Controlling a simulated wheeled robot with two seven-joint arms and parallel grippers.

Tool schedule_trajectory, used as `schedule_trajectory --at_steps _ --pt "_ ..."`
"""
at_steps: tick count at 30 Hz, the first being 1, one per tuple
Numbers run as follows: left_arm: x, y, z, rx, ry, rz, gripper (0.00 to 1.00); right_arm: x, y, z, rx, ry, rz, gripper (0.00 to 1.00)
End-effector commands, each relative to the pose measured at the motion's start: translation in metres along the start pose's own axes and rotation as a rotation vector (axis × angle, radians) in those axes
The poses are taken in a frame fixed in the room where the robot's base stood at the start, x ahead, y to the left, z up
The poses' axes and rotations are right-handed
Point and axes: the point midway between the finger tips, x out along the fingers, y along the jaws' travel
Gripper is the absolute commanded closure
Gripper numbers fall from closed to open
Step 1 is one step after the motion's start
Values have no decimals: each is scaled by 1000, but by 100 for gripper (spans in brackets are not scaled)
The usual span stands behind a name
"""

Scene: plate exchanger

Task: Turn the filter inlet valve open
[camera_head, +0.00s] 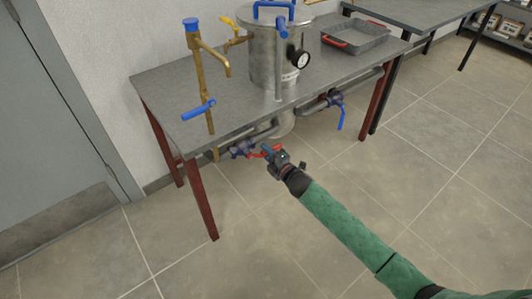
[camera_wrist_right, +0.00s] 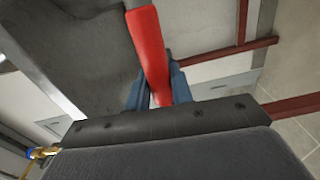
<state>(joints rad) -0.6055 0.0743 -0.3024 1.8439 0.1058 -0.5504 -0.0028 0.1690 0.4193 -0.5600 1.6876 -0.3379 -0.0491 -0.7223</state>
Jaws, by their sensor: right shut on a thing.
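The filter's metal tank (camera_head: 278,50) stands on the grey table with a blue top handle and a gauge. Below the table's front edge, a valve with a red handle (camera_head: 257,153) sits on the grey pipe. My right gripper (camera_head: 270,150) is at this red handle. In the right wrist view, the red handle (camera_wrist_right: 150,55) runs down between the blue fingers of my right gripper (camera_wrist_right: 158,90), which is shut on it. The fingers hide part of the handle. Another valve with a blue handle (camera_head: 340,117) hangs further right. My left gripper is not in view.
The table (camera_head: 165,92) has dark red legs. A brass tap pipe with a blue handle (camera_head: 198,110) rises at its left end. A grey tray (camera_head: 355,40) stands at the back right. The tiled floor in front is clear.

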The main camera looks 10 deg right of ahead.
Motion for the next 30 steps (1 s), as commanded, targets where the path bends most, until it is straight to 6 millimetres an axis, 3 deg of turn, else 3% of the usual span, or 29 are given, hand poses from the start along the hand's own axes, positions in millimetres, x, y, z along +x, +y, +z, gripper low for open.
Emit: schedule_trajectory --at_steps 21,22,25,30 --pt "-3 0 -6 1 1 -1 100 0 6 0 -85 0 1 100" --pt "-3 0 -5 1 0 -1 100 0 6 0 -85 0 1 76" --pt "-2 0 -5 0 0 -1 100 0 6 0 -84 0 1 56" --pt "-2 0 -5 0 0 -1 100 0 6 0 -83 0 1 55"
